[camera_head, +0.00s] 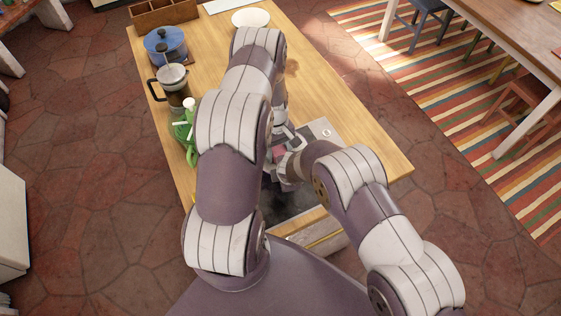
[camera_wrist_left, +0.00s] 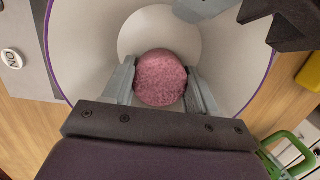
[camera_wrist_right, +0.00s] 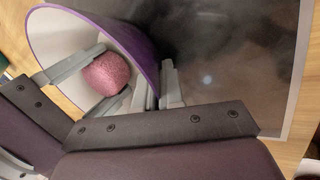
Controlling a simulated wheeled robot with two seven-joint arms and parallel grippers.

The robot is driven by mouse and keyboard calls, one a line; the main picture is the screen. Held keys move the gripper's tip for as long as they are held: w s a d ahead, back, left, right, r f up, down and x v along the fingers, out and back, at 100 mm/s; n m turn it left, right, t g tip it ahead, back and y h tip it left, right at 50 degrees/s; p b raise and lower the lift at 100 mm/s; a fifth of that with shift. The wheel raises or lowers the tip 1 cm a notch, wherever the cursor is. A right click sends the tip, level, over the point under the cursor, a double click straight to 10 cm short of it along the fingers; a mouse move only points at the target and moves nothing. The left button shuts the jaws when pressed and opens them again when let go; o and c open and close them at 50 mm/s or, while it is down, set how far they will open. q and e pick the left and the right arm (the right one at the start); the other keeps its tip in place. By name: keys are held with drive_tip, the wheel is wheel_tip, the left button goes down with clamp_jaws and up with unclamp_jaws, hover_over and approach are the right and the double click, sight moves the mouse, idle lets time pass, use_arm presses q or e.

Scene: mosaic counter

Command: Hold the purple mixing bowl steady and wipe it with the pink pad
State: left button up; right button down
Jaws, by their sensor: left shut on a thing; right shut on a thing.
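The purple-rimmed mixing bowl (camera_wrist_left: 85,50) has a pale inside and fills much of the left wrist view. It also shows in the right wrist view (camera_wrist_right: 60,37), purple outside. My left gripper (camera_wrist_left: 160,85) is shut on the round pink pad (camera_wrist_left: 160,78), which is inside the bowl; I cannot tell whether it touches the wall. The pad also shows in the right wrist view (camera_wrist_right: 105,73). My right gripper (camera_wrist_right: 160,88) is shut on the bowl's wall at the rim. In the head view my arms hide most of the bowl and the pad.
A dark hob surface (camera_wrist_right: 225,60) lies beside the bowl. On the wooden counter (camera_head: 340,120), a blue pot (camera_head: 166,45), a glass press (camera_head: 173,83) and a green item (camera_head: 184,130) stand at the left. A white plate (camera_head: 250,18) and wooden box (camera_head: 162,14) are at the back.

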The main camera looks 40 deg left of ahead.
use_arm(q)
wheel_tip(320, 180, up, 11)
idle(0.7)
drive_tip(key=shift+r, duration=0.1)
use_arm(e)
drive_tip(key=c, duration=1.2)
unclamp_jaws()
drive_tip(key=v, duration=1.2)
